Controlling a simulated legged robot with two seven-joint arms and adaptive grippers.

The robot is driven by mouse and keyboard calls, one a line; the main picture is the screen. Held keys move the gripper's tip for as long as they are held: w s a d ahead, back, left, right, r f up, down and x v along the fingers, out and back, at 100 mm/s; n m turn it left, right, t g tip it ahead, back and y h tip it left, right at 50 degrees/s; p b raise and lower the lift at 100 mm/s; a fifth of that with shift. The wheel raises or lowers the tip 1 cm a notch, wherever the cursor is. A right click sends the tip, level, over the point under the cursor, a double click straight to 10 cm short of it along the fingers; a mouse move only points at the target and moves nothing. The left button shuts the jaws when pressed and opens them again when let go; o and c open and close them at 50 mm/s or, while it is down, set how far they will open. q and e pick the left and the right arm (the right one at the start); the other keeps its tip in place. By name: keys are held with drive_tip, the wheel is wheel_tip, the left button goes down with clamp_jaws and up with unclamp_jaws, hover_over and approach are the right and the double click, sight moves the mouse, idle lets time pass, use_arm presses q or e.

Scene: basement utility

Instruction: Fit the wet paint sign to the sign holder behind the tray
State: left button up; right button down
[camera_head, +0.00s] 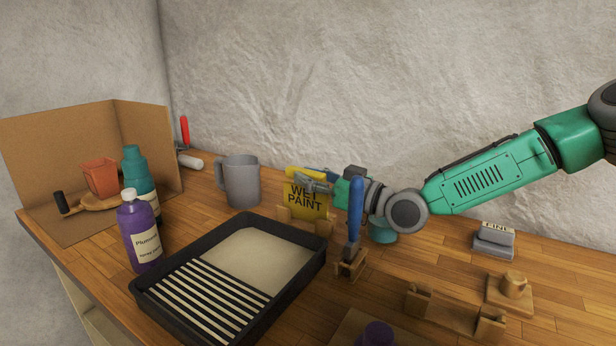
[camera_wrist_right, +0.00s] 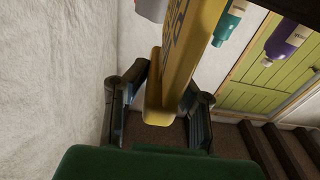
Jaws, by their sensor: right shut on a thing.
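The yellow wet paint sign (camera_head: 305,202) stands upright behind the black tray (camera_head: 322,262), its lettering facing me. My right gripper (camera_head: 318,184) is shut on the sign's upper part. In the right wrist view the yellow sign (camera_wrist_right: 185,55) runs between the fingers of my right gripper (camera_wrist_right: 160,90). The wooden sign holder (camera_head: 324,228) shows at the sign's lower edge, with an upright at each side. The sign's bottom is at the holder, but I cannot tell whether it is fully seated. My left gripper is not in view.
A blue-handled tool (camera_head: 355,210) stands in a wooden stand just right of the sign, close to my right wrist. A grey mug (camera_head: 240,182) is left of it. A purple bottle (camera_head: 140,235) stands left of the tray. Another wooden holder (camera_head: 455,312) sits empty at front right.

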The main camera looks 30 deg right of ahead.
drive_tip(key=shift+f+b, duration=0.35)
drive_tip(key=shift+f, duration=0.25)
drive_tip(key=c, duration=1.3)
unclamp_jaws()
wheel_tip(320, 180, up, 10)
drive_tip(key=shift+f, duration=0.1)
